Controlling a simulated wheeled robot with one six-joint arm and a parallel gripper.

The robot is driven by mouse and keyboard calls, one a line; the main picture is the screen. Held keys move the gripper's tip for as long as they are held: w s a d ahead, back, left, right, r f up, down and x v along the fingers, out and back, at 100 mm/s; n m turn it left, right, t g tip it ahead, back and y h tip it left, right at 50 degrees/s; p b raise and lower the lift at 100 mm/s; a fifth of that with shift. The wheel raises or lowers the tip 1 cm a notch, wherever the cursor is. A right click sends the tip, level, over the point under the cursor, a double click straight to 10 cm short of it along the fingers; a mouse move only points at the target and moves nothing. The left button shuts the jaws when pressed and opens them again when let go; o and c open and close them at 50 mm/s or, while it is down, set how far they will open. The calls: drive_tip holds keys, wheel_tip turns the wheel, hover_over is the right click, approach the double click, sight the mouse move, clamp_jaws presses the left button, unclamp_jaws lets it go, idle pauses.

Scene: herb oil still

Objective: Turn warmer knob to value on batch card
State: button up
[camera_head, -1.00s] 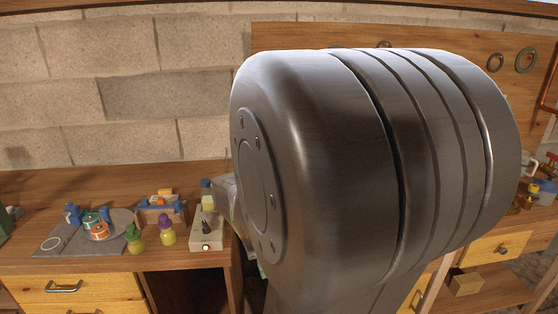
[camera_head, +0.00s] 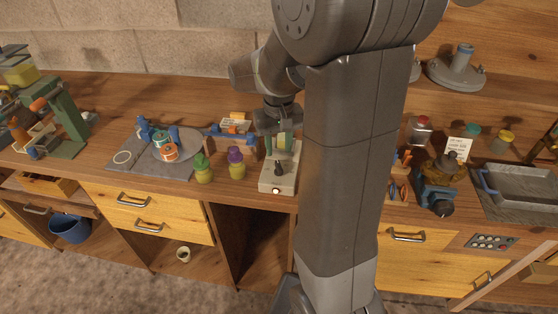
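The warmer (camera_head: 271,181) is a small cream box near the front edge of the bench, with a round light on its front. Its dark knob (camera_head: 279,170) stands on the top face; the value it points to is too small to read. My gripper (camera_head: 280,148) hangs just above and behind the knob, seemingly apart from it. Its fingers are small and blend with yellow-green shapes behind them, so I cannot tell how far they are open. A white card with print (camera_head: 459,146) stands at the right of the bench; its text is unreadable, and it may be the batch card.
A purple-capped bottle (camera_head: 236,163) and a green-capped bottle (camera_head: 203,169) stand left of the warmer. A grey mat (camera_head: 130,165) with reels lies farther left. My arm hides the bench right of the warmer. A blue-grey device (camera_head: 437,188) and a metal sink (camera_head: 525,190) stand right.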

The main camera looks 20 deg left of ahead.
sight(279, 165)
wheel_tip(279, 165, down, 6)
drive_tip(key=shift+f, duration=0.2)
drive_tip(key=shift+c, duration=0.2)
clamp_jaws()
